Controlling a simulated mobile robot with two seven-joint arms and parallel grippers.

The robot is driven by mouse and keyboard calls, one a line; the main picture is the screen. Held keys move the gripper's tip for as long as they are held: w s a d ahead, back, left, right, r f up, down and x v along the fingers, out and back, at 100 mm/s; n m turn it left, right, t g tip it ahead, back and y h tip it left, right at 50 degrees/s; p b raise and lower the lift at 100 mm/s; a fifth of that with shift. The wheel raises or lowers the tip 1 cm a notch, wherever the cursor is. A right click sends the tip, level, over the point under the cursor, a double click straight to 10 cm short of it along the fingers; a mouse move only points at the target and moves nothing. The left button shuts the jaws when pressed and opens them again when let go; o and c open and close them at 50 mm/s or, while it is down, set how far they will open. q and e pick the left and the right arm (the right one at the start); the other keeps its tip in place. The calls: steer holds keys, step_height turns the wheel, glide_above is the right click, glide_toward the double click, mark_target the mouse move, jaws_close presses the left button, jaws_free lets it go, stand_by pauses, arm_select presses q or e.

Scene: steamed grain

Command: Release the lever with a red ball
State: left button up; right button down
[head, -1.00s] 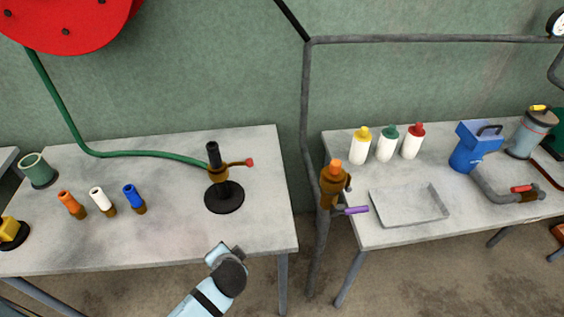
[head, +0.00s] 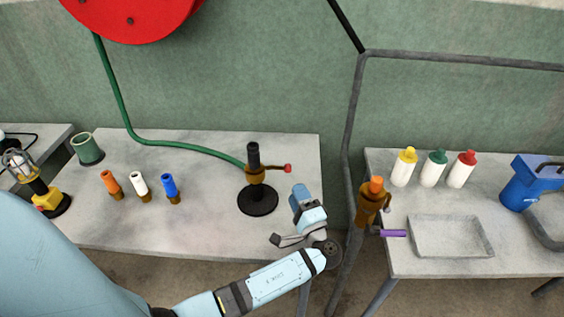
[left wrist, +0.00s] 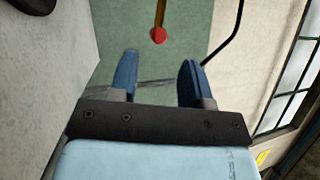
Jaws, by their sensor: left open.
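A black burner (head: 253,160) stands upright on a round black base near the right end of the left table. A brown lever with a red ball (head: 287,168) sticks out from its collar to the right. The ball also shows in the left wrist view (left wrist: 158,35), at the end of the brown lever rod. My left gripper (head: 299,188) is just below and right of the ball in the head view. In the left wrist view its blue fingers (left wrist: 158,72) are spread and empty, and the ball appears beyond their tips, in line with the gap.
A green hose (head: 180,146) runs to the burner. Orange, white and blue small nozzles (head: 139,184) stand to its left. Three bottles and a metal tray (head: 422,252) are on the right table.

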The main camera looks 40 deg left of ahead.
mark_target(280, 168)
arm_select(q)
steer(key=p+x, duration=0.2)
steer(key=x, duration=0.9)
steer(key=shift+a, duration=0.25)
steer(key=shift+w, duration=0.15)
steer(key=shift+c, duration=0.3)
jaws_close()
